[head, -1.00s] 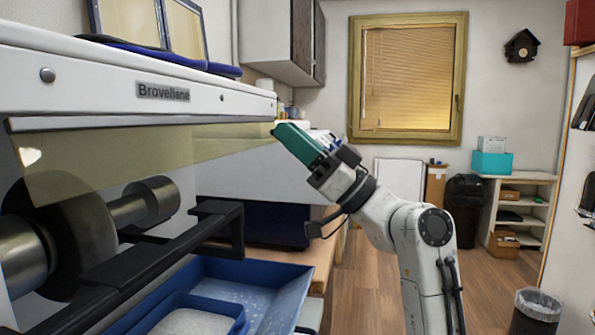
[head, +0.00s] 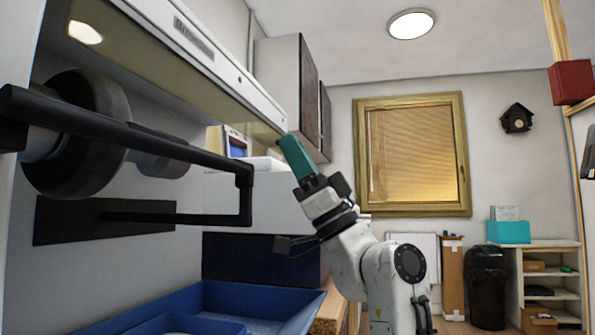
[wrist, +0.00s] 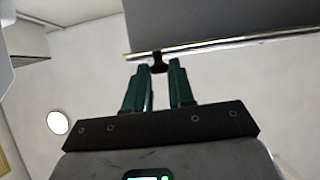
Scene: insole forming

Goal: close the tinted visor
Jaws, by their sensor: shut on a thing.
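The tinted visor (head: 150,72) is a yellowish see-through panel along the underside of the white machine hood (head: 205,50). My gripper (head: 284,142), with green fingers, is at the visor's right-hand end, pointing up and to the left. In the wrist view, the green fingers (wrist: 159,68) are shut on a small dark tab (wrist: 158,58) at the edge of a grey panel (wrist: 225,22). The panel's edge is a thin shiny strip. In the head view, the finger tips partly hide the contact. I cannot tell the visor's exact angle.
A black bar frame (head: 180,145) and thick rollers (head: 85,140) stand below the hood. A blue tray (head: 240,300) lies under them. A wall cabinet (head: 295,85) is behind my gripper. The room to the right is open, with shelves (head: 545,285) and a black bin (head: 487,290).

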